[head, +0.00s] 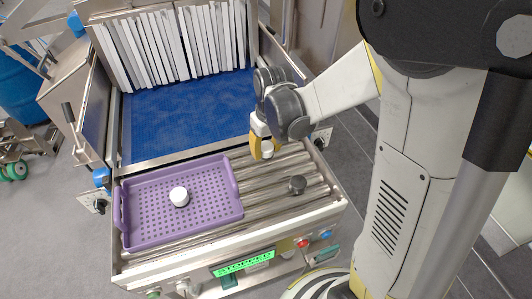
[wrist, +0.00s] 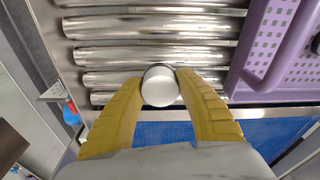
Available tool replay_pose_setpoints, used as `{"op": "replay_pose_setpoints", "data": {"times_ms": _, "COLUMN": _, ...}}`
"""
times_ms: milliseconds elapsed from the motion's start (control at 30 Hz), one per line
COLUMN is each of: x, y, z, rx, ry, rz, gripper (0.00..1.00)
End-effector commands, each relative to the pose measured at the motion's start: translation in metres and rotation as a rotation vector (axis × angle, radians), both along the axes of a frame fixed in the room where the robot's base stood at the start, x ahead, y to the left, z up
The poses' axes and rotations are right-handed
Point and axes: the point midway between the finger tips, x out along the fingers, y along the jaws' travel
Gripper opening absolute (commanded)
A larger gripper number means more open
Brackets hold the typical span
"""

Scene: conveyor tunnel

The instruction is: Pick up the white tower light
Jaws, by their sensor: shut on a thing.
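The white tower light (wrist: 160,87) shows as a round white top with a darker rim, held between the two yellow fingers of my gripper (wrist: 161,92) in the wrist view. In the head view my gripper (head: 263,147) is over the metal rollers near the blue belt's front right corner. A bit of the white tower light (head: 267,153) shows between the fingers there, and the rest is hidden. I cannot tell whether its lower end touches the rollers.
A purple perforated tray (head: 215,213) lies left on the rollers, holding a round white item (head: 179,196). White strip curtains (head: 170,45) hang behind the blue belt (head: 185,112).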

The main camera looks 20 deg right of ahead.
Motion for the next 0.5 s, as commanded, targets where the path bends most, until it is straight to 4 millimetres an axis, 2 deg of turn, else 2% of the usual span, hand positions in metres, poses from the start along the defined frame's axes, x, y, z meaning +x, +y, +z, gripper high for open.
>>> {"op": "replay_pose_setpoints", "data": {"times_ms": 67, "x": -0.001, "y": -0.002, "z": 0.019, "rx": 0.0, "ry": 0.0, "rz": -0.001, "gripper": 0.09}}
{"op": "replay_pose_setpoints", "data": {"times_ms": 300, "x": -0.031, "y": -0.052, "z": 0.051, "rx": 0.0, "ry": 0.0, "rz": -0.006, "gripper": 0.09}}
{"op": "replay_pose_setpoints", "data": {"times_ms": 500, "x": -0.051, "y": -0.084, "z": 0.072, "rx": 0.0, "ry": 0.0, "rz": -0.004, "gripper": 0.09}}
